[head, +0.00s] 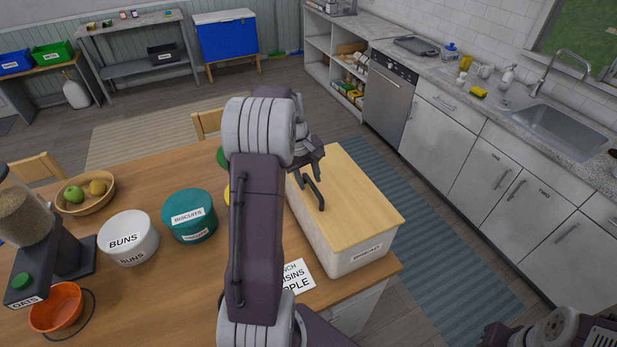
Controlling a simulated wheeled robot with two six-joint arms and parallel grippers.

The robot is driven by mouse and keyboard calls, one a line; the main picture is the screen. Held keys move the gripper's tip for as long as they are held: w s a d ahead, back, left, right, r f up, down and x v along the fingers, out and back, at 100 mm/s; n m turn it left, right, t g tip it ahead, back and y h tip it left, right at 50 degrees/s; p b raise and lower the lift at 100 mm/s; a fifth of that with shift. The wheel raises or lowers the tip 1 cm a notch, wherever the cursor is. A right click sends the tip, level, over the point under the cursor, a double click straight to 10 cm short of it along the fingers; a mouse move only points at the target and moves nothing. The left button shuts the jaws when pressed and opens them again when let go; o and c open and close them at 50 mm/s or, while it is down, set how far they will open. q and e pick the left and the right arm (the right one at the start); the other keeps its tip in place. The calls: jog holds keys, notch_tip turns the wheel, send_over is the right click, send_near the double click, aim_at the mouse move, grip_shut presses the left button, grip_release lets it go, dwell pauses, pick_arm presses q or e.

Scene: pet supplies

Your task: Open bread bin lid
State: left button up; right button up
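The bread bin (345,258) is a cream box with a label on its front, at the right end of the wooden table. Its light wooden lid (362,205) lies flat and closed on top. My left gripper (313,190) is over the lid's left part, beside a dark bar that could be a handle or a finger. I cannot tell whether it touches the lid or how far its fingers are apart. My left arm hides part of the bin's left side. My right gripper (492,336) shows partly at the bottom right edge, away from the bin; its fingers are unclear.
On the table (170,290) stand a teal biscuits tin (190,228), a white buns tin (124,252), a fruit bowl (100,200), an oats dispenser (22,225) and an orange bowl (50,318). A blue rug (425,240) lies between table and counter.

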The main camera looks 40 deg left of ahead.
pick_arm(q)
jog(key=shift+w, duration=0.25)
grip_shut()
dwell(1.1)
